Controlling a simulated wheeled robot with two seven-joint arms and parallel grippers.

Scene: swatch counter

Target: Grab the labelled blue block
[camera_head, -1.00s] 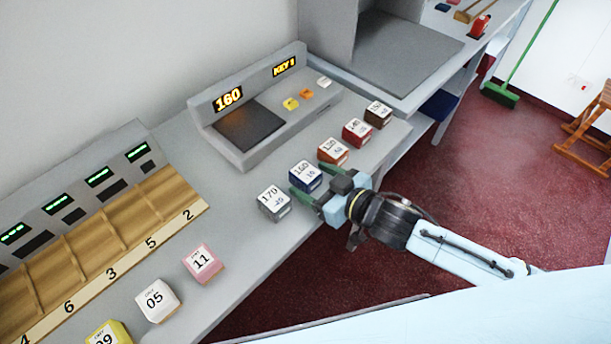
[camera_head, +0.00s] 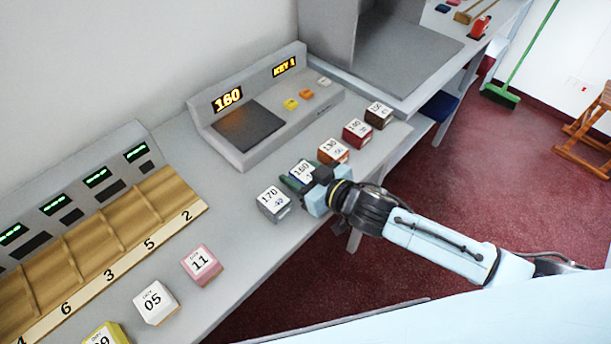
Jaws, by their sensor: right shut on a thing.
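The blue block (camera_head: 302,171) has a white top label reading 160 and stands in a row of labelled blocks on the grey counter. My right gripper (camera_head: 302,184) reaches it from the lower right and is shut on it. The fingers and wrist hide much of the block's front and right side. The block appears to be still at its place in the row. My left gripper is not in view.
A grey block labelled 170 (camera_head: 273,203) stands close on the left, and an orange-brown block (camera_head: 334,151) close on the right. Red (camera_head: 357,132) and dark brown (camera_head: 378,115) blocks follow. A console (camera_head: 262,110) showing 160 stands behind. Pink (camera_head: 202,265) and white (camera_head: 156,302) blocks stand nearer.

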